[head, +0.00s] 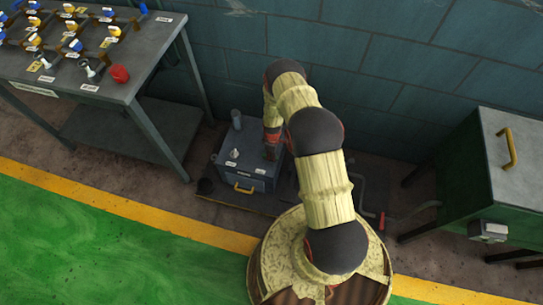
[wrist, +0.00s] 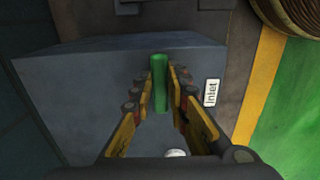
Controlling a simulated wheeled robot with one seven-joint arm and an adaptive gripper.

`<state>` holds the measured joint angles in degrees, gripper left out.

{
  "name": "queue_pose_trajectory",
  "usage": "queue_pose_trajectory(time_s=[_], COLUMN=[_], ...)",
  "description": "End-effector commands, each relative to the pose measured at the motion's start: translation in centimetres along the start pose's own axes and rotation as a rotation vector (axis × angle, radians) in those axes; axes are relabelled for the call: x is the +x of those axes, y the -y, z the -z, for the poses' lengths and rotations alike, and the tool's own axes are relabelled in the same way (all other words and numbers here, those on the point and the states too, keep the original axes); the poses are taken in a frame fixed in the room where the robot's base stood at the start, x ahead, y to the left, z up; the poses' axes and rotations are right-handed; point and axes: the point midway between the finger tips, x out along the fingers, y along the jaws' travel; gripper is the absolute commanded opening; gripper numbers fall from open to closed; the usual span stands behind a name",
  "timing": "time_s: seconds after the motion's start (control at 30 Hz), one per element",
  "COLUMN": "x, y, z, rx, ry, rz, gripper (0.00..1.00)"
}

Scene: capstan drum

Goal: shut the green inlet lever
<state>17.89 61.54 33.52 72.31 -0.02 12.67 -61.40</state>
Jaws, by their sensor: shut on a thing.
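The green inlet lever (wrist: 160,84) shows in the wrist view as a green bar near the middle, over the top of a grey box (wrist: 75,90). My gripper (wrist: 161,88) has its two fingers on either side of the lever and is shut on it. An "Inlet" label (wrist: 211,92) lies just right of the fingers. In the head view the grey box (head: 229,170) stands on the floor by the wall. My gripper reaches down to its top there; my arm hides the lever in that view.
A workbench (head: 150,80) with several blue and yellow valves and a red knob (head: 119,74) stands at the left. A dark green cabinet (head: 455,150) with a yellow handle (head: 507,148) stands at the right. Open green floor (head: 90,245) lies in front of a yellow line.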

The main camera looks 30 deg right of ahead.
Motion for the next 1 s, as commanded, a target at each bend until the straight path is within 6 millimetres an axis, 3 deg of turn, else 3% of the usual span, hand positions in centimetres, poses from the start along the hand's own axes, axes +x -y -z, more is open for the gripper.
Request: queue_pose_trajectory(time_s=[0.47, 0.5, 0.8, 1.0], x=[-0.11, -0.11, -0.06, -0.03], y=[-0.21, -0.22, -0.11, -0.05], z=[0.2, 0.21, 0.12, 0.08], rx=[-0.019, -0.019, -0.016, -0.016], ry=[-0.002, -0.002, -0.001, -0.001], rz=[-0.005, -0.005, -0.002, -0.001], gripper=[0.0, 0.17, 0.34, 0.35])
